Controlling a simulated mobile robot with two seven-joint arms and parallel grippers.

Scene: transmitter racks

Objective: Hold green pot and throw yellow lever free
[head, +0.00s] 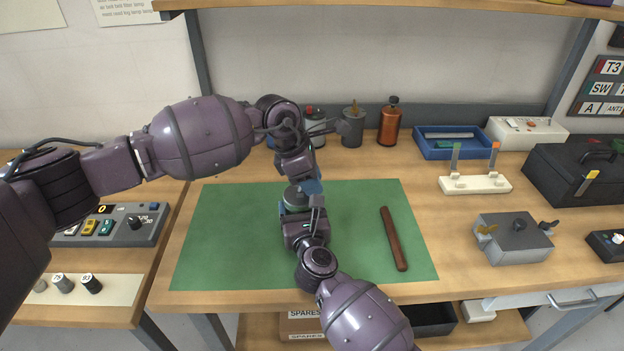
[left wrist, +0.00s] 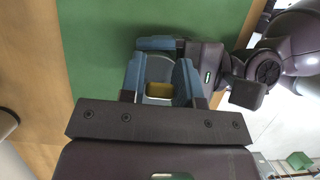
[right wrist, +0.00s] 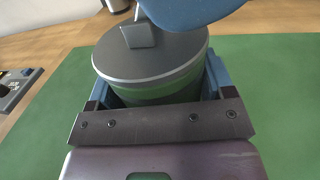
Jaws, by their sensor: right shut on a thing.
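The pot (head: 294,198) stands on the green mat, partly hidden by both grippers. In the right wrist view it is a round grey can (right wrist: 150,62) with a green band low on its side and a dark block on its top. My right gripper (head: 300,208) is shut on the pot, a blue finger on each side. My left gripper (head: 303,186) points down over the pot's top. In the left wrist view its fingers (left wrist: 160,80) are apart, with the yellow lever (left wrist: 159,90) showing between them. I cannot tell whether they touch it.
A brown rod (head: 394,238) lies on the mat (head: 235,235) to the right. Bottles (head: 389,122), a blue tray (head: 450,153) and a white stand (head: 475,185) are behind. A grey box (head: 513,240) with levers stands right. A switch panel (head: 120,228) is left.

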